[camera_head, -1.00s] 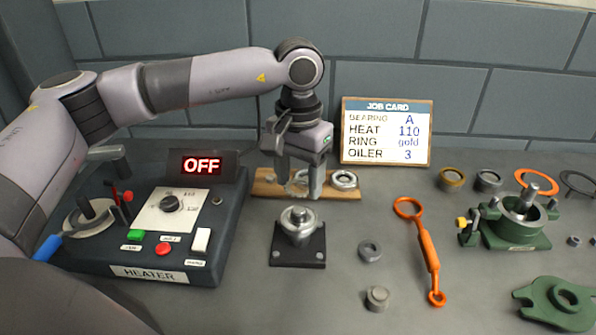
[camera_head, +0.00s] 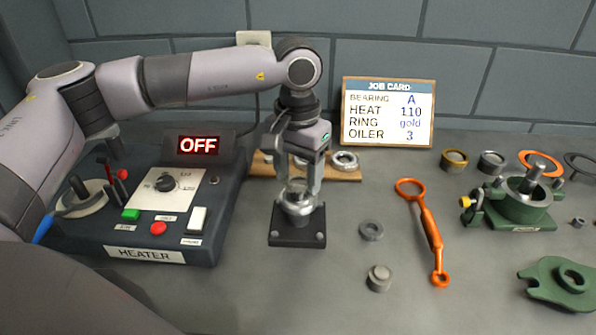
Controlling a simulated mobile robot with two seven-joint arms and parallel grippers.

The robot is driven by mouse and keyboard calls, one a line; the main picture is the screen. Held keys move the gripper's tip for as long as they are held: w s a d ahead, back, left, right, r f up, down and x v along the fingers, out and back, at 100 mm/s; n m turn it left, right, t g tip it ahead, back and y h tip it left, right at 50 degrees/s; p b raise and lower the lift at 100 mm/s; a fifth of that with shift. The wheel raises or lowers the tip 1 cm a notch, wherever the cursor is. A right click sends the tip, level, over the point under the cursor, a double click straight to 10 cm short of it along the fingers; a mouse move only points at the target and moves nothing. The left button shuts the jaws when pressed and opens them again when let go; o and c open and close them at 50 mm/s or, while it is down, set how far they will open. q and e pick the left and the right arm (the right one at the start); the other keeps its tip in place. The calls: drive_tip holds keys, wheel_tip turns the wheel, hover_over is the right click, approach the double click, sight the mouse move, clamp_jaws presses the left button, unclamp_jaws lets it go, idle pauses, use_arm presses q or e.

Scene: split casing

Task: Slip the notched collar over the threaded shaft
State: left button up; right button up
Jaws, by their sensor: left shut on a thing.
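My left gripper (camera_head: 298,200) points down over the black square base (camera_head: 298,240). Its fingers are shut on a silver metal piece (camera_head: 298,209) at the top of the post on that base. The fingers hide part of it, so I cannot tell whether it is separate from the post. A grey ring (camera_head: 370,231), possibly the notched collar, lies flat right of the base. A metal shaft (camera_head: 537,168) stands upright in the green housing (camera_head: 519,214) at the right; I cannot make out thread on it. My right gripper is out of view.
The heater (camera_head: 150,255), display OFF, stands at left. A wooden board with bearings (camera_head: 344,161) lies behind the gripper. An orange tool (camera_head: 426,232), small grey cylinder (camera_head: 379,278), green cover (camera_head: 560,285) and several rings lie at right. Bare bench lies between them.

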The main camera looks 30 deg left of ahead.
use_arm(q)
drive_tip(key=shift+f+b, duration=1)
drive_tip(key=shift+f, duration=0.2)
drive_tip(key=o, duration=1.1)
drive_tip(key=shift+r, duration=0.1)
wheel_tip(320, 180, up, 7)
drive_tip(key=p, duration=0.4)
drive_tip(key=shift+r+p, duration=0.1)
drive_tip(key=shift+p, duration=0.3)
wheel_tip(320, 180, up, 7)
drive_tip(key=b, duration=0.1)
